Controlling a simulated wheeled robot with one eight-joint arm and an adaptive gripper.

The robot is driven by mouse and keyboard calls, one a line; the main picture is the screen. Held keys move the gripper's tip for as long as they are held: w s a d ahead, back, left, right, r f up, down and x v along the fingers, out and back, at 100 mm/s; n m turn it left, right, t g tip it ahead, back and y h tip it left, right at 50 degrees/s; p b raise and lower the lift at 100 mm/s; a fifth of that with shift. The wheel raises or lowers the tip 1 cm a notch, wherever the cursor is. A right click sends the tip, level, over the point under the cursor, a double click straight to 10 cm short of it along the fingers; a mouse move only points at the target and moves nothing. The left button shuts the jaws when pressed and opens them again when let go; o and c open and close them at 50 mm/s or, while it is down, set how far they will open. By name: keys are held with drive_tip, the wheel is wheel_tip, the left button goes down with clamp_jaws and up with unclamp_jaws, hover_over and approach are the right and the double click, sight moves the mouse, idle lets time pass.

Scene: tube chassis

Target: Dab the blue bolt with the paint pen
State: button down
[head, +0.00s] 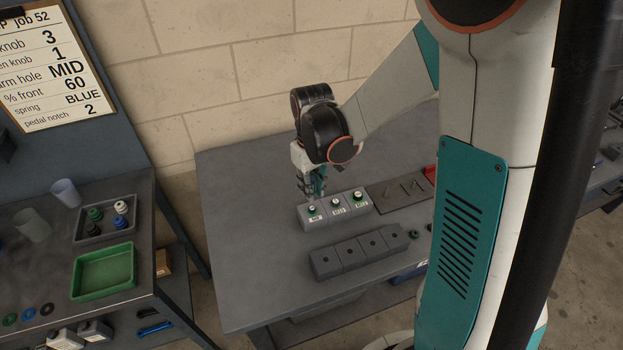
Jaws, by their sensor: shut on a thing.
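My gripper (315,192) is at the back left of the grey table, pointing down just above and behind a short row of light grey blocks. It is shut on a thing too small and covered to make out. The left block (316,222), middle block (340,212) and right block (363,206) each carry a small round fitting on top and a white label, too small to read surely. Green shows on the left and right fittings. I cannot make out a blue bolt or tell the paint pen apart from the gripper.
A row of dark grey blocks with holes (355,257) lies in front. A dark mat with small metal parts (405,190) and a red tray (430,173) are to the right. The grey table (250,240) is bare at left. A side bench holds a green tray (104,271).

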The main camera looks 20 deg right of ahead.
drive_tip(key=shift+d+f+b, duration=0.1)
drive_tip(key=shift+f+b, duration=0.6)
drive_tip(key=shift+f, duration=0.55)
drive_tip(key=shift+f+b, duration=0.3)
drive_tip(key=shift+b, duration=0.15)
drive_tip(key=shift+f+b, duration=0.3)
drive_tip(key=shift+f, duration=0.05)
drive_tip(key=shift+f, duration=0.15)
drive_tip(key=shift+r, duration=0.2)
drive_tip(key=shift+r, duration=0.45)
idle(0.7)
drive_tip(key=shift+f+b, duration=0.5)
drive_tip(key=shift+f, duration=0.15)
